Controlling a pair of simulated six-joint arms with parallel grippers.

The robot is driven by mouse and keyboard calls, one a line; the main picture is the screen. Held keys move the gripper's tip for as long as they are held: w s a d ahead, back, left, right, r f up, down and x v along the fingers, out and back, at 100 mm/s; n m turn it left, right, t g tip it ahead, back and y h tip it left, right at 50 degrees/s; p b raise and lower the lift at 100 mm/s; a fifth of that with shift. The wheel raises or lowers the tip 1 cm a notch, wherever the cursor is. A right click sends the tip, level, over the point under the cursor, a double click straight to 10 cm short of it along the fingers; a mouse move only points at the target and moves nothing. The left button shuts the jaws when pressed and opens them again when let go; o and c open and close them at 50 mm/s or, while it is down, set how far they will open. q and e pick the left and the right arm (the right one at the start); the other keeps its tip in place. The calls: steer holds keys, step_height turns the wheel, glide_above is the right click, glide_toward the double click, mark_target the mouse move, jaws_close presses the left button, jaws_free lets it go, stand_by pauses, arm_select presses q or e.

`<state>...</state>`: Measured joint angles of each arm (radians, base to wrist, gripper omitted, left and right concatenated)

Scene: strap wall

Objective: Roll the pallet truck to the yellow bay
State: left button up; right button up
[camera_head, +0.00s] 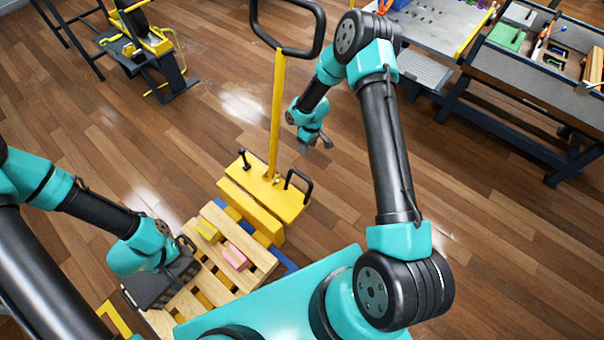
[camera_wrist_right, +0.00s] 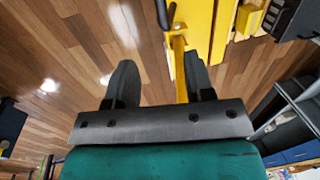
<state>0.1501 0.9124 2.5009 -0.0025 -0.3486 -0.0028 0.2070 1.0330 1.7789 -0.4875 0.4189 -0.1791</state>
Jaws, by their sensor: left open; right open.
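The yellow pallet truck (camera_head: 262,198) stands in the middle of the head view, its tall yellow shaft (camera_head: 277,115) rising to a black loop handle (camera_head: 287,50). A slatted wooden pallet (camera_head: 262,262) sits at its near side. My right gripper (camera_head: 318,143) is open, to the right of the shaft. In the right wrist view, the open right gripper (camera_wrist_right: 160,72) has the yellow shaft (camera_wrist_right: 179,65) showing beyond it, near the right finger. My left gripper (camera_head: 187,245) is at the pallet's left side; its fingers are hard to make out. A yellow floor marking (camera_head: 116,320) shows at lower left, partly hidden.
A yellow block (camera_head: 208,230) and a pink block (camera_head: 235,257) lie on the pallet. Blue floor marking (camera_head: 286,262) shows at the pallet's right edge. A black-and-yellow machine (camera_head: 150,45) stands at upper left, workbenches (camera_head: 535,75) at upper right. Wood floor on the right is clear.

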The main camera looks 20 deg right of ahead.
mark_target(302, 174)
steer(key=a+f, duration=0.1)
steer(key=f, duration=0.4)
steer(key=s+a+f, duration=0.1)
steer(key=f, duration=0.5)
steer(key=a+f, duration=0.1)
steer(key=f, duration=0.5)
steer(key=shift+s, duration=0.25)
jaws_close()
